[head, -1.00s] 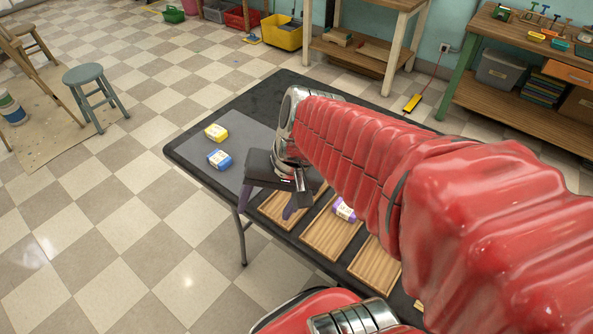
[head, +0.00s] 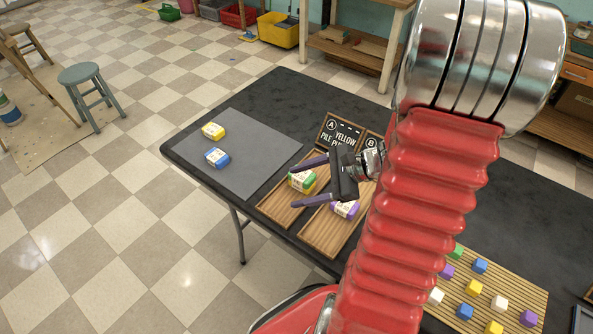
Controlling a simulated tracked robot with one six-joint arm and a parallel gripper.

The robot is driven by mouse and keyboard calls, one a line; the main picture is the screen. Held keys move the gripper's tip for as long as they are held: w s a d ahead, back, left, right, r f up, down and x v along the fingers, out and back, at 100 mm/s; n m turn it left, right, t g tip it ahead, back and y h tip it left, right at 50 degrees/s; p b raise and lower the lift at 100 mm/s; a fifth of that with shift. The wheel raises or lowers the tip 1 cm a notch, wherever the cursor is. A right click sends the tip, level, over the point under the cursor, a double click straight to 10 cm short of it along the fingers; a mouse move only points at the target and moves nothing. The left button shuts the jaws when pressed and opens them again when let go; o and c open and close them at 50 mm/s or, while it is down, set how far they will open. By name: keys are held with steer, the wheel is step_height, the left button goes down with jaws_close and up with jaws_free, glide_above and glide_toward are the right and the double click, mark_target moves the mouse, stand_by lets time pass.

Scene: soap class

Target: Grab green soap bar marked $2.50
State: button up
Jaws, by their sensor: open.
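Another green block (head: 456,251) sits on the slatted rack at the lower right, partly hidden by my arm.
A purple soap bar (head: 346,210) lies in the neighbouring wooden tray (head: 322,240). Dark signs (head: 338,132) stand behind the trays. A yellow bar (head: 213,131) and a blue bar (head: 218,157) lie on the grey mat (head: 255,150). The slatted rack (head: 540,298) holds several coloured blocks.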

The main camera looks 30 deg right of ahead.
mark_target(306, 175)
steer(key=d+f+m+t+h, duration=0.1)
steer(key=d+f+m, duration=0.1)
steer(key=d+m, duration=0.1)
steer(key=s+d+f+m+t+h, duration=0.1)
steer(key=d+f+m+t, duration=0.1)
steer(key=d, duration=0.3)
steer(key=s+d+f+m+t+h, duration=0.1)
steer(key=d+f+m+t, duration=0.1)
steer(key=d+m, duration=0.2)
steer(key=shift+d+f, duration=0.25)
steer(key=shift+d, duration=0.05)
steer(key=shift+x, duration=4.3)
steer(key=shift+x, duration=2.6)
steer(key=shift+r, duration=0.1)
steer(key=shift+c, duration=0.4)
steer(key=c, duration=1.1)
